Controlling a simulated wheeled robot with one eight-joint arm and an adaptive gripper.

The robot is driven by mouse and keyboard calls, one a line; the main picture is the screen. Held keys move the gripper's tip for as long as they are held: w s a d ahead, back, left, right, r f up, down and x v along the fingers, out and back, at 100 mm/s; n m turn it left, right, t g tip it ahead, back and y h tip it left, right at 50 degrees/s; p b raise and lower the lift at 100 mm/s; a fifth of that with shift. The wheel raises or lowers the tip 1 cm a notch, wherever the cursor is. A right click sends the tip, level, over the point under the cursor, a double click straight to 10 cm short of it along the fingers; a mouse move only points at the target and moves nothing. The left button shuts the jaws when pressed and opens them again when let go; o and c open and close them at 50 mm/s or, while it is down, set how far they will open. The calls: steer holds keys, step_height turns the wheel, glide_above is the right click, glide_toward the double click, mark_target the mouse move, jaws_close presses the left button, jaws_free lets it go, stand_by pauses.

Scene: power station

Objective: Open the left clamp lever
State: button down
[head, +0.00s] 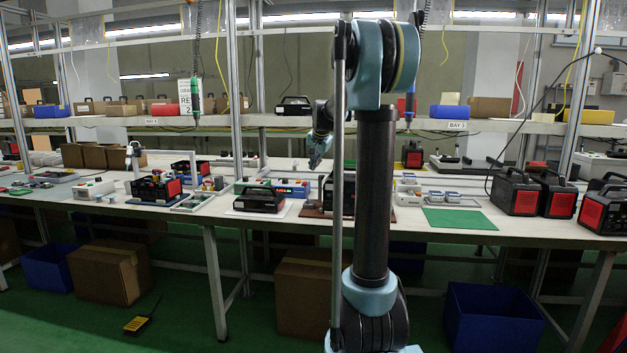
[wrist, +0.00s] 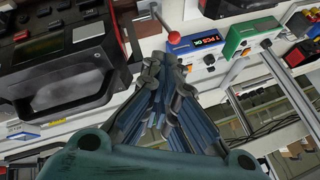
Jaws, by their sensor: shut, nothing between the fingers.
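A thin lever with a red ball knob (wrist: 174,38) stands just beyond the fingertips in the wrist view, a little above them in the picture. I take it for a clamp lever, but cannot tell whether it is the left one. My gripper (wrist: 166,68) is shut and empty, its dark fingers pointing toward the knob. A small gap seems to separate them, though contact is hard to judge. In the head view my gripper (head: 314,166) hangs above the workbench, left of my arm column. The lever is not clearly visible there, and its clamp base is hidden.
A blue box with a lit display (wrist: 205,45) and a green box (wrist: 252,38) stand right of the knob. A dark power station (wrist: 70,68) lies left of my fingers. The workbench (head: 410,228) holds other stations and a green mat (head: 459,219).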

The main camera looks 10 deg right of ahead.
steer(key=x, duration=0.9)
steer(key=shift+w+f, duration=0.2)
steer(key=shift+f, duration=0.15)
steer(key=shift+a, duration=0.1)
